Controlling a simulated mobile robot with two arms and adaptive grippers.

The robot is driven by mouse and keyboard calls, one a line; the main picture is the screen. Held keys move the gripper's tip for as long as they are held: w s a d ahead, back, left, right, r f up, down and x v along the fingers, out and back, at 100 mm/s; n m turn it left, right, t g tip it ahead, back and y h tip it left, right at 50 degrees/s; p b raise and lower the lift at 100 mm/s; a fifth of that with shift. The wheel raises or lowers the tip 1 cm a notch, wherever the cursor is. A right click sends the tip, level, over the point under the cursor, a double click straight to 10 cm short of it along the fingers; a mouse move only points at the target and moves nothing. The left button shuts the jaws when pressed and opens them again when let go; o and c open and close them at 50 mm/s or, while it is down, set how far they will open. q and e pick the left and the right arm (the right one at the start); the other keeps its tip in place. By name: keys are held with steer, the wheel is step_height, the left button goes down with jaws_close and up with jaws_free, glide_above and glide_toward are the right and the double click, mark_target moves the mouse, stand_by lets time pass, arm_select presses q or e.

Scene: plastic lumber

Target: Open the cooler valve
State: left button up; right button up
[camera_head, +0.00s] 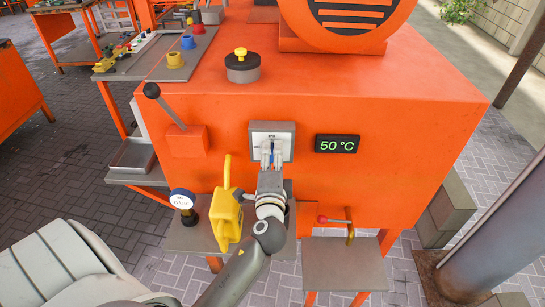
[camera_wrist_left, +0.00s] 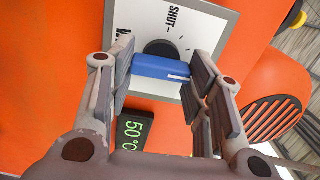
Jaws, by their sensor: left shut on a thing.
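The cooler valve is a blue handle (camera_wrist_left: 160,67) on a dark round hub, mounted on a white plate (camera_head: 259,127) with a grey frame on the front of the orange machine. In the left wrist view the plate (camera_wrist_left: 205,25) carries the word "SHUT" and another word that is partly hidden. My left gripper (camera_head: 270,158) reaches straight at the plate and is shut on the blue handle, with one finger on each side of it in the wrist view (camera_wrist_left: 162,80). In the head view the gripper hides most of the handle. My right gripper is not in view.
A display (camera_head: 337,144) reading 50 °C is right of the plate. A black-knobbed lever (camera_head: 164,106) is up left. A yellow can (camera_head: 227,212) and a gauge (camera_head: 182,199) stand on a shelf below left. A red-tipped lever (camera_head: 337,221) is below right.

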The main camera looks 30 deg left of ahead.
arm_select(q)
steer(key=o, duration=1)
steer(key=shift+w, duration=0.1)
steer(key=v, duration=1.2)
